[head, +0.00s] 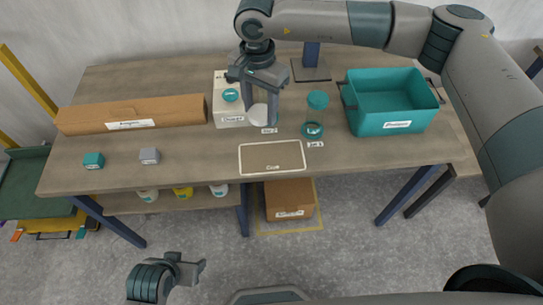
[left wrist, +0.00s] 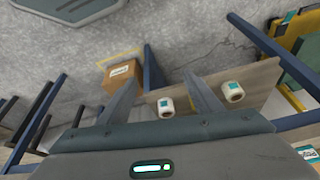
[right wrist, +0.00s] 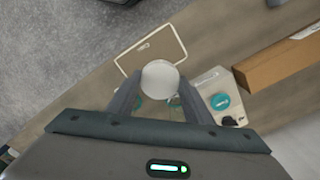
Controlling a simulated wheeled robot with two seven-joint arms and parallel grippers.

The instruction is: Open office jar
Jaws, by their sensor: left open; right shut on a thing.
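A round white thing (head: 259,114), perhaps a jar or its lid, is between the fingers of my right gripper (head: 262,112) above the table's middle. In the right wrist view the white disc (right wrist: 160,78) sits between both fingertips of the right gripper (right wrist: 158,92), which is shut on it. A teal round cap (head: 317,99) and a teal ring (head: 312,130) are just to the right; I cannot tell whether they form one clear jar. My left gripper (head: 200,267) is open and empty, low in front of the table; its spread fingers (left wrist: 162,82) show in the left wrist view.
A flat tan mat (head: 272,157) lies at the table's front. A white box (head: 229,117) and long cardboard box (head: 140,115) are left of the right gripper. A teal bin (head: 388,98) stands right. Small teal (head: 94,160) and grey (head: 149,156) blocks sit front left.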

